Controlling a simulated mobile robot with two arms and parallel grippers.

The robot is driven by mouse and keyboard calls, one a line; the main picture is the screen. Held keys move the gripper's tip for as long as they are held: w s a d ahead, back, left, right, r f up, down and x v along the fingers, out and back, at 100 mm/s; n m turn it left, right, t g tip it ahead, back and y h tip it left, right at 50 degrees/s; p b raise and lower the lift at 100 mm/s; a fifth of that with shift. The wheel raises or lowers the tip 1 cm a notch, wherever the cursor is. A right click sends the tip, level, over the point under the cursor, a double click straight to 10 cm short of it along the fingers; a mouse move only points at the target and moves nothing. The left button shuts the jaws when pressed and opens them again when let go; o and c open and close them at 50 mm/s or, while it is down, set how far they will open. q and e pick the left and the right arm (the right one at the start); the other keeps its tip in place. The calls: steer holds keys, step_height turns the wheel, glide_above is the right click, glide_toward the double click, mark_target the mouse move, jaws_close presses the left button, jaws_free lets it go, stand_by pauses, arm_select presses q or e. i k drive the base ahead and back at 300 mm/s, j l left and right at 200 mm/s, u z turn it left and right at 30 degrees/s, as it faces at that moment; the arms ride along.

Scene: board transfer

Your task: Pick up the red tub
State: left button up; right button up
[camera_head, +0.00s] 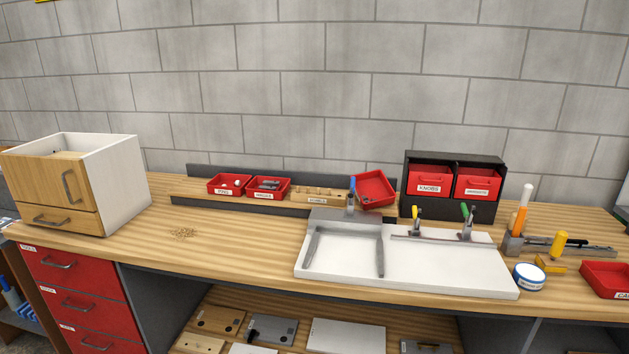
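Several red tubs are in view. Two small labelled red tubs, a left one (228,184) and a right one (268,187), stand upright on the back ledge with small parts inside. Another red tub (608,279) is cut off by the right edge. Neither of my grippers is in view.
A white board (450,265) with a grey frame and coloured-handled clamps lies mid-bench. A black rack (408,207) with red bins stands behind. A cabinet (118,185) stands left, and a blue-white tin (529,276) right. The left-middle bench (240,250) is mostly clear.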

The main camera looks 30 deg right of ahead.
mark_target(373, 183)
steer(key=z, duration=1.2)
steer(key=i+j+z, duration=0.2)
steer(key=j, duration=0.15)
steer(key=i+j+z, duration=0.2)
steer(key=j, duration=0.2)
steer(key=j+z, duration=0.15)
steer(key=j, duration=0.25)
